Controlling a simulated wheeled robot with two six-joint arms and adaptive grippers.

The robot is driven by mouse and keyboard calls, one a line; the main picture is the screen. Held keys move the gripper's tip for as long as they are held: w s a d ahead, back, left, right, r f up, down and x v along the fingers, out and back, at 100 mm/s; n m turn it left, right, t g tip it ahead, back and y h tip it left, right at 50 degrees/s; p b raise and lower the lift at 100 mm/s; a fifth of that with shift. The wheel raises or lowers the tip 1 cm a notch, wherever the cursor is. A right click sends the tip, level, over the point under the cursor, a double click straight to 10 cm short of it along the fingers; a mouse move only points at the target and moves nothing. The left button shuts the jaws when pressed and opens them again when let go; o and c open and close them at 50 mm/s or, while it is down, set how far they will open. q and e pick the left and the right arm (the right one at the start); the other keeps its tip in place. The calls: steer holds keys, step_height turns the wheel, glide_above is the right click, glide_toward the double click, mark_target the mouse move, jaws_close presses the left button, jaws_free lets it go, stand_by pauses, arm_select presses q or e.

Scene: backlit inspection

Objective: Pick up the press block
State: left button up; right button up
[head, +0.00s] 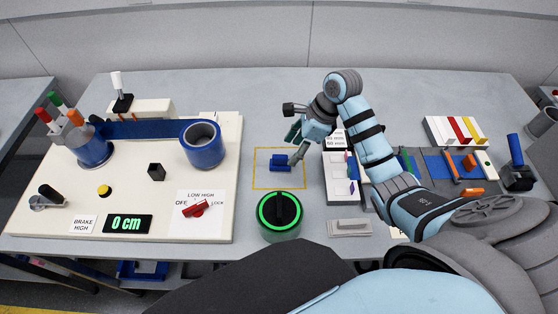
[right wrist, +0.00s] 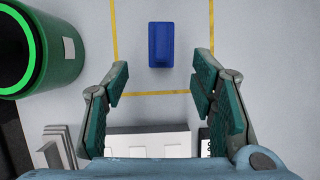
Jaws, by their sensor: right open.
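A blue block (head: 281,163), which I take to be the press block, lies inside a yellow outlined square on the table. In the right wrist view the blue block (right wrist: 161,45) lies beyond the fingertips, roughly centred between them. My right gripper (head: 296,146) is open and empty, close to the block and on its right in the head view. In the right wrist view its two green-padded fingers (right wrist: 162,82) are spread wide, with nothing between the pads. My left gripper is not in view.
A green round device with a glowing ring (head: 280,214) stands in front of the square. A white board (head: 130,175) with a blue belt and drums fills the left. A white tray (head: 340,178) and a grey stepped piece (head: 349,228) lie to the right.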

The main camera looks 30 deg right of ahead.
mark_target(283, 156)
steer(key=x, duration=0.5)
steer(key=a+x, duration=0.1)
steer(key=x, duration=0.1)
steer(key=shift+w, duration=0.45)
steer(key=shift+s+r, duration=0.1)
steer(key=shift+s, duration=0.05)
steer(key=shift+c, duration=0.6)
jaws_close()
step_height(283, 156, up, 10)
steer(key=shift+r, duration=0.1)
steer(key=c, duration=0.8)
jaws_free()
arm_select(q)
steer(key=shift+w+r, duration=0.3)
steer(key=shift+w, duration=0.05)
arm_select(e)
steer(key=shift+c, duration=0.9)
